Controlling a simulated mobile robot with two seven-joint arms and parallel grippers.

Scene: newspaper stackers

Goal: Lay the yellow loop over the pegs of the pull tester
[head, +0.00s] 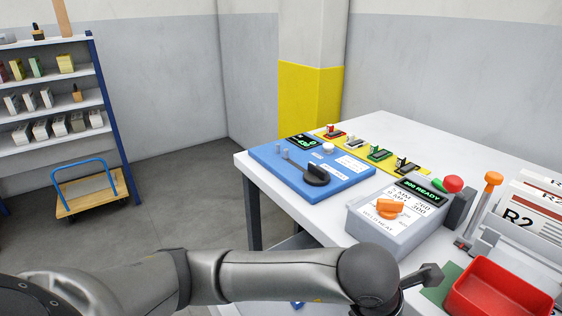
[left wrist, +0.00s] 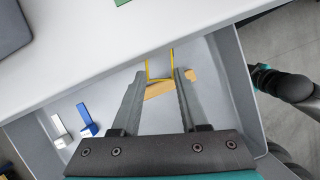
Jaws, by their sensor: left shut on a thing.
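The pull tester (head: 275,160) is a blue flat box on the white table in the head view, with short grey pegs (head: 285,155) at its left, a green display and a black lever. The yellow loop (left wrist: 158,80) shows in the left wrist view as a thin U-shaped band between my left gripper's fingertips. My left gripper (left wrist: 160,72) is shut on the loop, its fingers some way apart, above an open grey drawer. In the head view the forearm hides most of the gripper and the loop cannot be seen. My right gripper is not in view.
A blue piece (left wrist: 86,117) and a white piece (left wrist: 58,125) lie in the drawer. A grey sealer box (head: 385,235), red tray (head: 500,290) and orange-knobbed lever (head: 492,179) crowd the table's right.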

